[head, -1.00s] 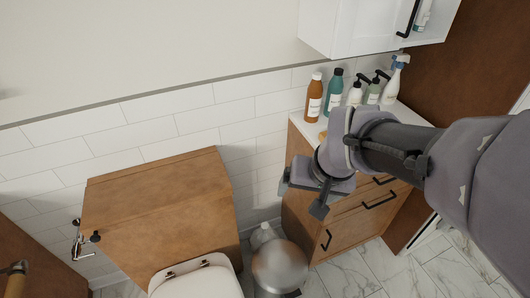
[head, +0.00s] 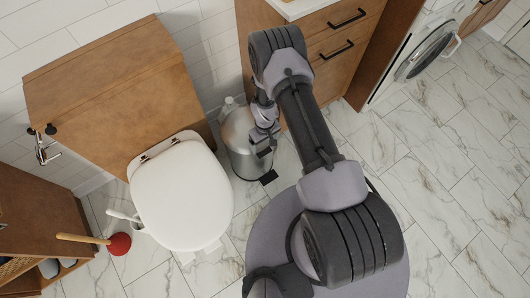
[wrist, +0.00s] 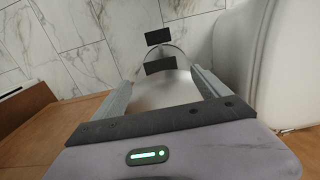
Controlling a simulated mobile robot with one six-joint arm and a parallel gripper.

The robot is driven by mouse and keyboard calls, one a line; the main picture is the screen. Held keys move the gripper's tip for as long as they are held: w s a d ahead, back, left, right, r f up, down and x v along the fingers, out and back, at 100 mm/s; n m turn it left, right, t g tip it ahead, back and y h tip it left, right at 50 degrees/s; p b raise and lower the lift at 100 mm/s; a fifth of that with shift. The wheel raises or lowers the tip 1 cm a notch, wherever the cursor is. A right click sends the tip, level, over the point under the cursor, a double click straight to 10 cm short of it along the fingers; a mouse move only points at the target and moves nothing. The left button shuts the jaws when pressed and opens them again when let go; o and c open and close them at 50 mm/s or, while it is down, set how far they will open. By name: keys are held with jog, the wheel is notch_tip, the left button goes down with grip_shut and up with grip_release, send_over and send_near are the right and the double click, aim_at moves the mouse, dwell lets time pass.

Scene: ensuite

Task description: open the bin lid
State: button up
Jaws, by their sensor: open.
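The bin (head: 240,157) is a silver cylinder on the floor between the toilet and the wooden cabinet. Its black pedal (head: 268,177) sticks out at the base, and it also shows in the wrist view (wrist: 159,36). My gripper (head: 264,138) is at the bin's upper right side, partly hiding it. In the wrist view my gripper (wrist: 160,78) is open, with the shiny bin top (wrist: 160,94) below and between its fingers. A small black tab (wrist: 160,65) shows at the bin's edge. The lid looks down; I cannot tell whether the fingers touch it.
The white toilet (head: 180,190) stands close on the left. The wooden cabinet (head: 335,70) is close on the right. A pale bottle (head: 229,104) stands behind the bin. Marble floor (head: 440,190) is clear on the right.

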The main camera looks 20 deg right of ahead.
aim_at(265, 153)
notch_tip(265, 153, down, 8)
jog(key=b, duration=0.2)
jog(key=shift+r+b, duration=0.2)
jog(key=shift+b, duration=0.1)
jog(key=shift+r, duration=0.1)
grip_shut()
